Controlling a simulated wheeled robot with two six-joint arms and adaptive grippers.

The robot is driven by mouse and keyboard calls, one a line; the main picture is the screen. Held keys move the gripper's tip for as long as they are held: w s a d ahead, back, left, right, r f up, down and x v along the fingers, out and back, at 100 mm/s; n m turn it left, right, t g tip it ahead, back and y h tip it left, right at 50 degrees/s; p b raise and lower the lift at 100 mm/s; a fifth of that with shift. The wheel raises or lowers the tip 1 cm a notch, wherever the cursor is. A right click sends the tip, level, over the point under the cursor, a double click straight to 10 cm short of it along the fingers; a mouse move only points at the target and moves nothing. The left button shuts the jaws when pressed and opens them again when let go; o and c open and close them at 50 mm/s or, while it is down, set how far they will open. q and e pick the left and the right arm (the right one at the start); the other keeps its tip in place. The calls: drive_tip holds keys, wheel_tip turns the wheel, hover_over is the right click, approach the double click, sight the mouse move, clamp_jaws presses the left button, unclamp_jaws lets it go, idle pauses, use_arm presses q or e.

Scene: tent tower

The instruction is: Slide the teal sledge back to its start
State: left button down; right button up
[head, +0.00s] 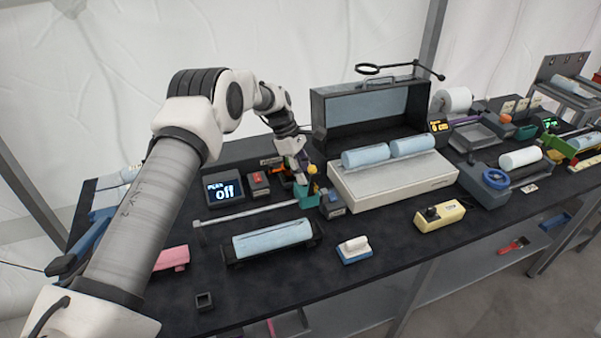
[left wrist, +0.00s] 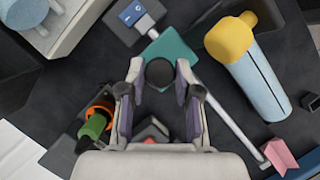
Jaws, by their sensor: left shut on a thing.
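The teal sledge (head: 306,197) sits on a pale metal rail (head: 255,213) on the dark bench, near the rail's right end in the head view. Beside that end is a small grey-blue box (head: 333,204). In the left wrist view the sledge (left wrist: 172,52) carries a round black knob (left wrist: 160,73). My left gripper (left wrist: 159,80) is shut on this knob, one finger on each side. In the head view my left gripper (head: 298,172) reaches down over the sledge, and the knob is hidden there. The rail (left wrist: 225,112) runs free toward the lower right in the left wrist view. My right gripper is not seen.
A light-blue roll in a black holder (head: 272,240) lies in front of the rail. A display reading "off" (head: 224,192) and a red-button box (head: 259,184) stand behind it. A pale machine with two rolls (head: 390,185) stands to the right.

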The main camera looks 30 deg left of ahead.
use_arm(q)
drive_tip(key=shift+w+d, duration=0.25)
drive_tip(key=c, duration=0.8)
unclamp_jaws()
drive_tip(key=shift+c, duration=0.2)
drive_tip(key=shift+w+d, duration=0.2)
drive_tip(key=shift+w, duration=0.05)
drive_tip(key=v, duration=1.1)
drive_tip(key=shift+a+r, duration=0.25)
drive_tip(key=shift+r, duration=0.1)
